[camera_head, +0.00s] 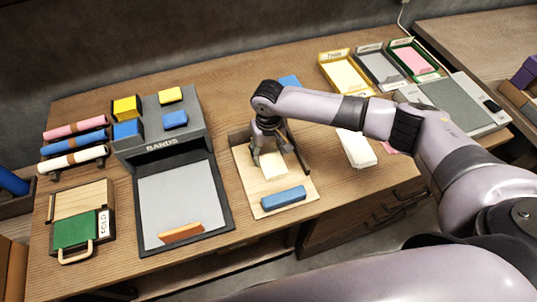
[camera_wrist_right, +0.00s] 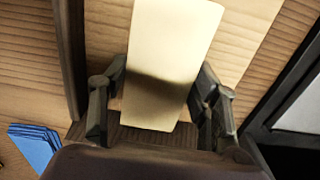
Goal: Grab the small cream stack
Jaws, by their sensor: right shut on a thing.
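The small cream stack (camera_head: 272,165) is at the wooden board (camera_head: 299,187) in the middle of the table. My right gripper (camera_head: 266,150) reaches down onto it from above. In the right wrist view the cream stack (camera_wrist_right: 172,45) is a pale slab between the two dark fingers of the right gripper (camera_wrist_right: 162,85), which are shut on it. Whether the stack is lifted clear of the board is hard to tell. My left gripper is not in view.
A blue block (camera_head: 283,198) lies at the board's front. Left of it stands a dark tray (camera_head: 184,203) below a grey BANDS stand (camera_head: 178,142). A white stack (camera_head: 357,148) lies to the right, partly behind my arm. Coloured trays (camera_head: 343,75) stand at the back right.

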